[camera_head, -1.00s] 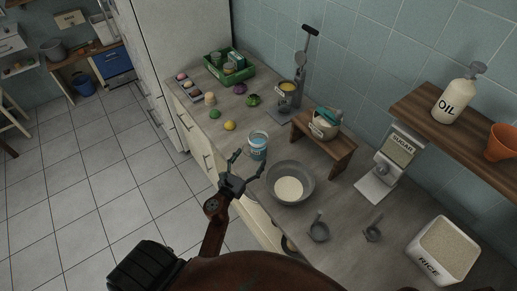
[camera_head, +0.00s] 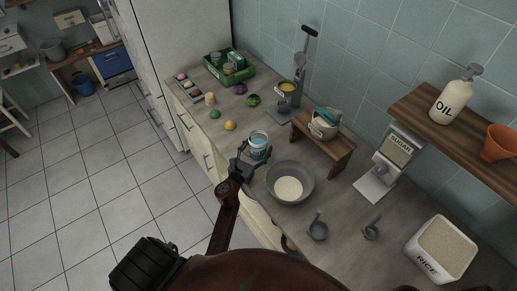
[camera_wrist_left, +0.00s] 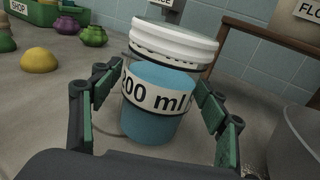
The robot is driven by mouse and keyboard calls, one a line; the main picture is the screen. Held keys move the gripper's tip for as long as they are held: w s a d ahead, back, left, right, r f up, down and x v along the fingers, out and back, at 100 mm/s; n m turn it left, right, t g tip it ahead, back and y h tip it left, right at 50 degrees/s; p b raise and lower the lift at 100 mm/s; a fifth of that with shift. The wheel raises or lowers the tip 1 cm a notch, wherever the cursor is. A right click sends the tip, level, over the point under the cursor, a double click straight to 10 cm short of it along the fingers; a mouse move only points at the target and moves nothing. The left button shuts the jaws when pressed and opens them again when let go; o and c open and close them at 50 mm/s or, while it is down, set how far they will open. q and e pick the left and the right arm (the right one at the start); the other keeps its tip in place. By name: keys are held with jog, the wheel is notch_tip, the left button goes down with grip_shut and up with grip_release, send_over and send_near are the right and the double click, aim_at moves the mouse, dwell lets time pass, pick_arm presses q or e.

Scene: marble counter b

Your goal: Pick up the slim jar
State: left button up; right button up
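A blue jar with a white lid (camera_head: 259,139) stands upright on the counter near its front edge. In the left wrist view the jar (camera_wrist_left: 160,108) fills the middle and its label reads "200 ml". My left gripper (camera_head: 254,156) is at the jar, with its fingers open on either side of it. In the left wrist view the green-padded fingers stand close to the jar's left and right sides; I cannot tell whether they touch it. My right gripper is not in view.
A grey bowl with pale contents (camera_head: 290,184) stands just right of the jar. A yellow lemon-like item (camera_head: 230,125) lies to its left. Behind are a wooden stand (camera_head: 325,140) and a green crate (camera_head: 229,68). A sugar dispenser (camera_head: 390,165) stands further right.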

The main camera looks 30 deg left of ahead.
pick_arm(q)
jog(key=c, duration=1.4)
jog(key=shift+r, duration=0.1)
jog(key=shift+c, duration=0.2)
jog(key=shift+r, duration=0.1)
